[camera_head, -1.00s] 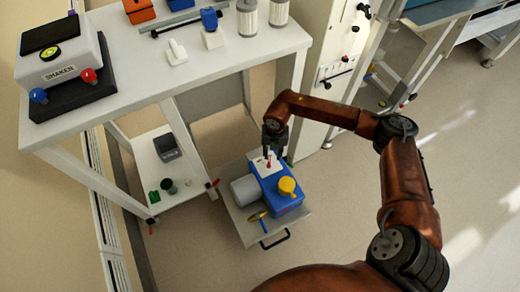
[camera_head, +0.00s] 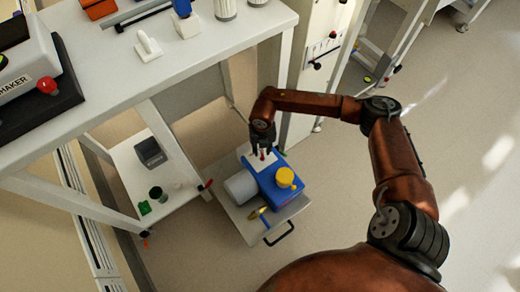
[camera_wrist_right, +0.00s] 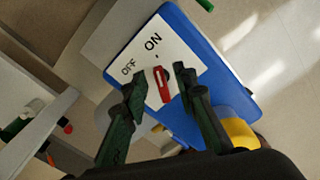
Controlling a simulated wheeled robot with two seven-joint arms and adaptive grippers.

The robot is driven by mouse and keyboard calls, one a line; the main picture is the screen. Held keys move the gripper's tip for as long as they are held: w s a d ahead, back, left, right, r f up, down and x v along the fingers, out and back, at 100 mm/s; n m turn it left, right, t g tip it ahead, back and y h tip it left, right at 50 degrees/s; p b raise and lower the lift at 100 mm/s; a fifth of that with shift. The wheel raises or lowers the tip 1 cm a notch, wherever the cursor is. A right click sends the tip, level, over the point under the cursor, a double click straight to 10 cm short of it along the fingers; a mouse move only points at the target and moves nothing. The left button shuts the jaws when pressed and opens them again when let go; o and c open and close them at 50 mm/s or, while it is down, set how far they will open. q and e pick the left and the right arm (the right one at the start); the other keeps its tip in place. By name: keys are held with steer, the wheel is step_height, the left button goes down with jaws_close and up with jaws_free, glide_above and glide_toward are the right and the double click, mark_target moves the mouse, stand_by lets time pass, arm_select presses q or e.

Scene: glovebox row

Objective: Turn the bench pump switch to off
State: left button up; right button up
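The bench pump (camera_head: 270,188) is a blue box with a grey cylinder (camera_head: 241,188) and a yellow cap (camera_head: 285,177). My right gripper (camera_head: 262,154) is over the plate. In the wrist view its open fingers (camera_wrist_right: 157,90) stand on either side of the lever, with gaps visible; contact cannot be told. My left gripper is not in view.
The pump sits on a grey pull-out tray (camera_head: 240,222) with a black handle. A white bench (camera_head: 110,70) stands above left, with a shaker (camera_head: 28,75). A lower shelf (camera_head: 180,196) holds small items. Open floor lies right of the tray.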

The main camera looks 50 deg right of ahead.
jaws_close()
stand_by(0.3)
